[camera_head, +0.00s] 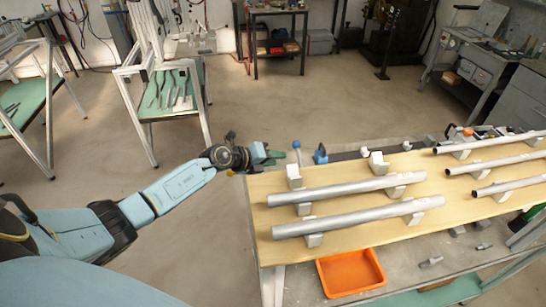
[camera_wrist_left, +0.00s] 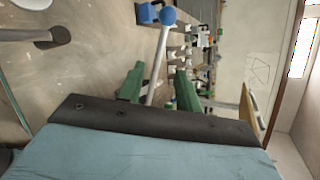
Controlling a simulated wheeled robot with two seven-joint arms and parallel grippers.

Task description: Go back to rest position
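My left gripper (camera_head: 275,156) is at the left end of the wooden-topped jig table. In the left wrist view its two green fingers (camera_wrist_left: 158,82) stand apart with no object gripped. A lever with a blue ball knob (camera_head: 297,145) stands just right of the fingertips. In the left wrist view this blue-knobbed lever (camera_wrist_left: 167,17) shows beyond and between the fingers; the head view shows it apart from them. My left arm reaches out from the lower left. My right gripper is in neither view.
Two long grey tubes (camera_head: 345,217) lie on blocks on the wooden board (camera_head: 390,235). Several thinner tubes (camera_head: 495,165) lie at the right. An orange bin (camera_head: 350,272) sits below the board's front edge. Open floor (camera_head: 240,110) lies behind the left gripper.

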